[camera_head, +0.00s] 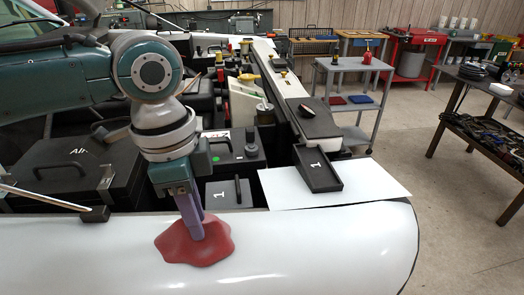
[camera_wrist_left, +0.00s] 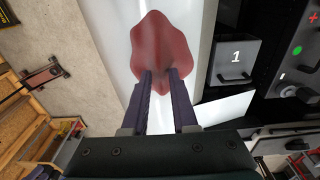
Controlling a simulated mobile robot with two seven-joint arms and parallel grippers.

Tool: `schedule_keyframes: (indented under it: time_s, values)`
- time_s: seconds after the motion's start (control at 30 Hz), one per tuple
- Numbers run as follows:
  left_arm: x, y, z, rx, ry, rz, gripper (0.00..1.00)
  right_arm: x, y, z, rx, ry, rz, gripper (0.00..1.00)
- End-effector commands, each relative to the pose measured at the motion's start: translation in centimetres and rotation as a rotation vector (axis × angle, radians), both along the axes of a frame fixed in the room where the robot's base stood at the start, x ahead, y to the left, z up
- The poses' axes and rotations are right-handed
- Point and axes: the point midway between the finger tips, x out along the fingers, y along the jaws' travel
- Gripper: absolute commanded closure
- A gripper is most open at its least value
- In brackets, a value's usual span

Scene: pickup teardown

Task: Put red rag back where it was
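The red rag (camera_head: 195,242) lies as a flat, wavy-edged patch on the white curved body panel (camera_head: 310,240), at the lower middle of the head view. My left gripper (camera_head: 197,236) points down at it, and its purple fingertips are at the rag's middle. In the left wrist view the rag (camera_wrist_left: 160,45) lies beyond the fingertips (camera_wrist_left: 160,78). The fingers are a little apart, and a narrow part of the rag fills the gap between the tips. I see no clear lift off the panel. My right gripper is in neither view.
A black box with a handle (camera_head: 75,170) sits left of my arm. A grey cart (camera_head: 350,98) and a dark table (camera_head: 480,130) stand farther back. Grey floor is clear at right.

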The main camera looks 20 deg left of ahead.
Motion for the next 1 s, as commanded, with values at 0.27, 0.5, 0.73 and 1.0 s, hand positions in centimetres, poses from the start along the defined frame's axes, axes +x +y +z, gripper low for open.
schedule_keyframes:
  time_s: [0.27,0.5,0.73,1.0]
  values:
    - [0.0,0.0,0.0,0.000,0.000,0.000,0.46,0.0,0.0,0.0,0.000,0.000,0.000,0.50]
    - [0.0,0.0,0.3,0.001,-0.001,0.000,0.46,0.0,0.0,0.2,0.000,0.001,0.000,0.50]
    - [0.0,0.2,3.6,0.001,-0.007,-0.002,0.46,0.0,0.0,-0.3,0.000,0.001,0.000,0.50]
    - [-0.2,0.6,9.6,0.000,-0.005,-0.002,0.46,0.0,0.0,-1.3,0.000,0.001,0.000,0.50]
